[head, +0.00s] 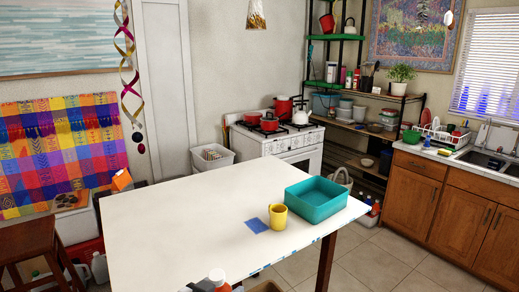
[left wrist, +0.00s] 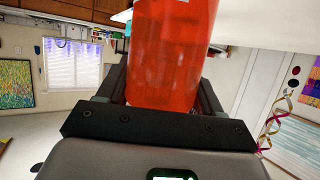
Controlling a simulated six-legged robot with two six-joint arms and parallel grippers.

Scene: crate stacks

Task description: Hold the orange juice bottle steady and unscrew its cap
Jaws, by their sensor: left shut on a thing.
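The orange juice bottle (head: 218,286) shows at the bottom edge of the head view, in front of the white table's near edge. Its white cap (head: 216,274) is on top, and most of its body is cut off by the frame. In the left wrist view the red-orange bottle body (left wrist: 172,45) fills the space between the dark fingers of my left gripper (left wrist: 160,92). The left gripper is shut on the bottle. The cap is outside the left wrist view. My right gripper is in neither view.
A wooden stool (head: 30,225) stands at the left.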

